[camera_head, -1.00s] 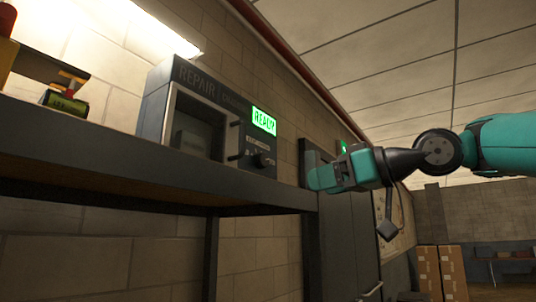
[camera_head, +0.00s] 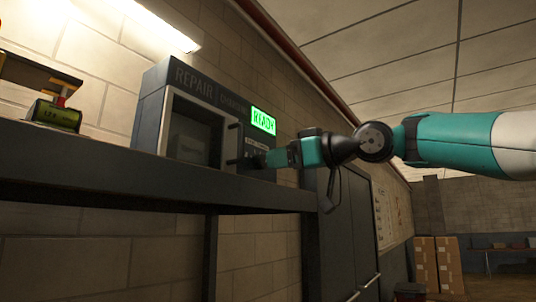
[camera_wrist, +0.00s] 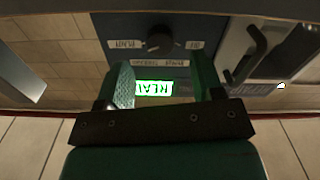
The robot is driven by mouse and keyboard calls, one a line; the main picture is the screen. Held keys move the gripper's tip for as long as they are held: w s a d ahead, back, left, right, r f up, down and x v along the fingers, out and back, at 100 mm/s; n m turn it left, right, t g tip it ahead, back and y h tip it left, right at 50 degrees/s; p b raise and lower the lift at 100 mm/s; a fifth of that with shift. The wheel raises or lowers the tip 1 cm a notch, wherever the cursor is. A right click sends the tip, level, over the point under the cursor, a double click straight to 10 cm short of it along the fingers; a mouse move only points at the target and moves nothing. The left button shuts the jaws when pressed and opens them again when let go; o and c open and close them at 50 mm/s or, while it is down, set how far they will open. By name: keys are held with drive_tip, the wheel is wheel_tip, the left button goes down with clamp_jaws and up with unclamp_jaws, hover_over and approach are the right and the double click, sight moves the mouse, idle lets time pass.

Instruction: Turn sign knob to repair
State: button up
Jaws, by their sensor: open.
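In the head view my gripper (camera_head: 275,157) covers the knob. In the wrist view my gripper (camera_wrist: 166,82) is open, its two fingers apart with the lit sign between them. The knob lies beyond the fingertips, roughly centred, and no contact shows.
The dark shelf (camera_head: 100,188) runs below the box. A dark handle (camera_wrist: 249,55) beside the panel shows in the wrist view. Grey cabinets (camera_head: 345,225) and cardboard boxes (camera_head: 437,265) stand to the right.

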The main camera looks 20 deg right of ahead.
sight(261, 162)
drive_tip(key=shift+p+x, duration=0.7)
drive_tip(key=shift+x, duration=1.65)
drive_tip(key=shift+c, duration=0.2)
drive_tip(key=c, duration=0.9)
